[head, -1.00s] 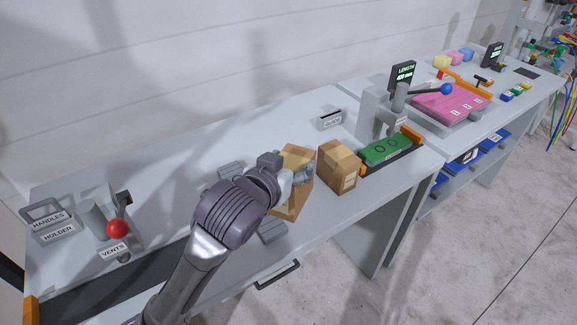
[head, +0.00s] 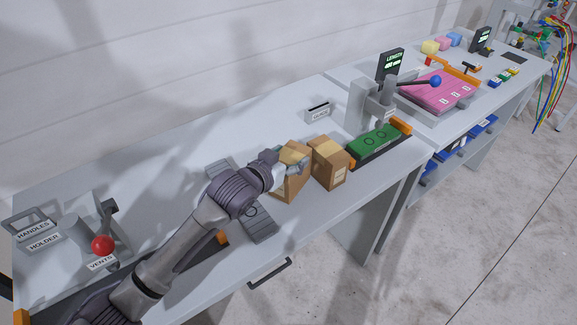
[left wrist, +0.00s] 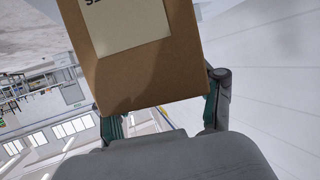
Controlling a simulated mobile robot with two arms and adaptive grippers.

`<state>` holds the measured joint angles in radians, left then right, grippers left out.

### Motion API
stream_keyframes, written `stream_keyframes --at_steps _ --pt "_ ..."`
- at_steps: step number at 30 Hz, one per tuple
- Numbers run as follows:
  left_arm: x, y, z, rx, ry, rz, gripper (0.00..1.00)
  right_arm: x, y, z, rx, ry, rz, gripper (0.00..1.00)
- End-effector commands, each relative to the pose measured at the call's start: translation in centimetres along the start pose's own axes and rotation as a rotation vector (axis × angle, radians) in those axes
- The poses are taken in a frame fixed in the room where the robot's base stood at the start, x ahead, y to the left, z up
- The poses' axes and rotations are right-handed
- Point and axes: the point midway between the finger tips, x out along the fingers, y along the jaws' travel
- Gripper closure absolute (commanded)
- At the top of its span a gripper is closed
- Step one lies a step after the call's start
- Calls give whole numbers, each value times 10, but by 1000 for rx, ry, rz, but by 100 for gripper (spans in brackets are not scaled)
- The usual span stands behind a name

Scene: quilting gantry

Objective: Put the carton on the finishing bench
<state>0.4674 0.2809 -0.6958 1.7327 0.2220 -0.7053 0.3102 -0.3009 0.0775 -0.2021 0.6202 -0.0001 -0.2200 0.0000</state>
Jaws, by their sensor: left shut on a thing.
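My left gripper (head: 290,164) is shut on a brown carton (head: 291,187) with a paler strip on top, over the right half of the near bench (head: 215,135). In the left wrist view the carton (left wrist: 150,70) sits between the two fingers, with a pale printed label on its face. I cannot tell if its bottom touches the bench. A second, similar carton (head: 328,165) stands just to its right. No bench label reads as finishing bench. My right gripper is not in view.
A green plate (head: 375,140) and a lever post with a lit display (head: 391,64) are right of the cartons. A grey pad (head: 255,222) lies under my arm. A red-knobbed lever (head: 103,244) is at left. A farther bench holds a pink stack (head: 440,92). The back middle is clear.

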Motion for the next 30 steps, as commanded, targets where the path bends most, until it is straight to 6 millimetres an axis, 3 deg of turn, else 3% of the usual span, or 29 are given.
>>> stream_keyframes --at_steps 9,21,22,26,30 --pt "13 -1 34 -2 0 1 100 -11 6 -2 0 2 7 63" --pt "15 -1 40 -1 2 1 100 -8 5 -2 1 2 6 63" --pt "15 -1 41 -1 0 1 30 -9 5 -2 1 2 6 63" --pt "15 -1 41 0 0 1 8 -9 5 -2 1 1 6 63" --pt "15 -1 41 0 -1 1 8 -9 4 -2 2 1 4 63"
